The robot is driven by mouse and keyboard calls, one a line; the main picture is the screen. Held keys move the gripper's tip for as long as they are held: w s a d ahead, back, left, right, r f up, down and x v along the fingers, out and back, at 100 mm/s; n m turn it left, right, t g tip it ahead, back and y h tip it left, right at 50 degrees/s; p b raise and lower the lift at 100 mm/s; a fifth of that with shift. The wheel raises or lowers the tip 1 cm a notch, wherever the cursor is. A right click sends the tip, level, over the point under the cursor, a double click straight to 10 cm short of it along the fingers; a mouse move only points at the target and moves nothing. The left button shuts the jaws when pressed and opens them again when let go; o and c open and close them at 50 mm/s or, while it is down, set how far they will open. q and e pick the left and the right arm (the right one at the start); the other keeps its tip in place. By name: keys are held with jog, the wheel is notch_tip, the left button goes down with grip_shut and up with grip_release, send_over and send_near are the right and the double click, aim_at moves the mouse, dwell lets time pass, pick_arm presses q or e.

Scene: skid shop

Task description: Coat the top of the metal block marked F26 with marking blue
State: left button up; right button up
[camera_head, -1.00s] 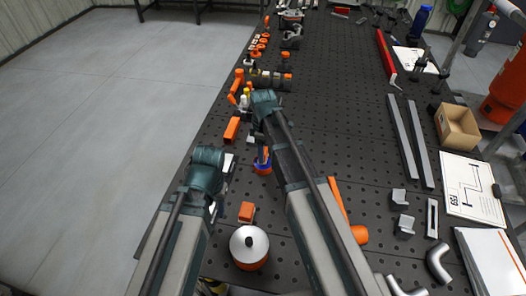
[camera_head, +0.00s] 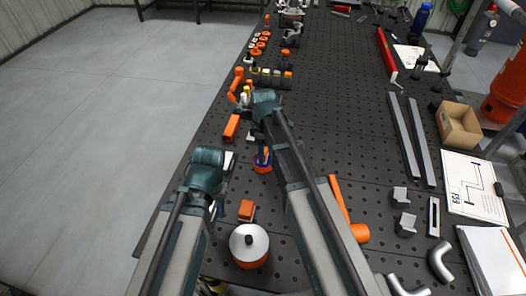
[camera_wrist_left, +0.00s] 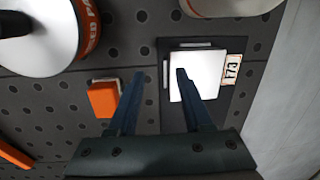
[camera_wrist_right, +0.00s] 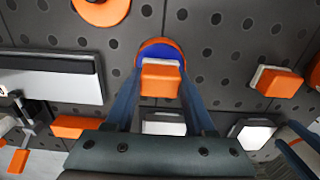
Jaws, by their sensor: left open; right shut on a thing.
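A pale square metal block (camera_wrist_left: 197,82) lies on a dark plate in the left wrist view, with a small tag (camera_wrist_left: 230,70) beside it that I cannot read surely as F26. It shows partly in the head view (camera_head: 230,160). My left gripper (camera_wrist_left: 160,75) is open and empty, its right fingertip over the block. A blue pot with an orange rim (camera_head: 262,163) stands right of the block. My right gripper (camera_wrist_right: 161,75) is shut on an orange handle (camera_wrist_right: 160,82) above this pot (camera_wrist_right: 158,48). Whether the handle's lower end is in the pot is hidden.
A white-topped orange can (camera_head: 249,245) and a small orange-topped piece (camera_head: 246,210) stand near the front. An orange tool (camera_head: 345,210) lies right of my right arm. Several vials (camera_head: 271,77) stand farther back.

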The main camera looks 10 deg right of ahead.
pick_arm(q)
jog(key=shift+f+b, duration=0.5)
jog(key=shift+f, duration=0.05)
pick_arm(e)
jog(key=shift+f, duration=0.5)
dwell(0.8)
pick_arm(q)
jog(key=shift+r, duration=0.1)
pick_arm(e)
notch_tip(320, 180, up, 7)
jog(key=p, duration=0.7)
pick_arm(q)
notch_tip(320, 180, up, 7)
